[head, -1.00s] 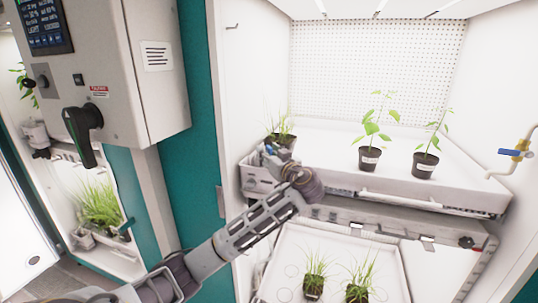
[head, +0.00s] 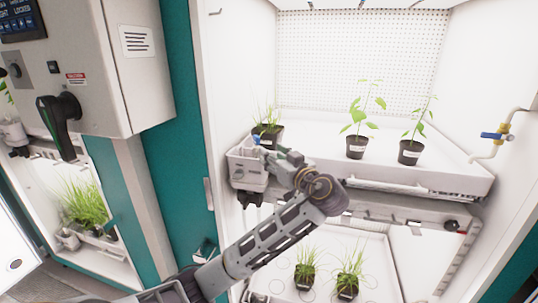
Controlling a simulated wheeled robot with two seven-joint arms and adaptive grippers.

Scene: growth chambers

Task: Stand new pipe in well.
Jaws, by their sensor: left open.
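A grey box-like well (head: 243,170) sits at the left end of the upper white tray, and its inside is mostly hidden. My left gripper (head: 263,149) is open and lies over the right side of this well, just in front of a potted grassy plant. A small blue piece (head: 256,138) shows by its fingertips; I cannot tell whether it is a pipe or something else. I cannot make out a new pipe for certain. My right gripper is not in view.
Potted seedlings (head: 356,148) stand on the upper tray (head: 430,177), right of my gripper. Grassy pots (head: 305,276) stand on the lower shelf. A tap with a blue handle (head: 493,136) is on the right wall. A control cabinet (head: 105,70) stands at left.

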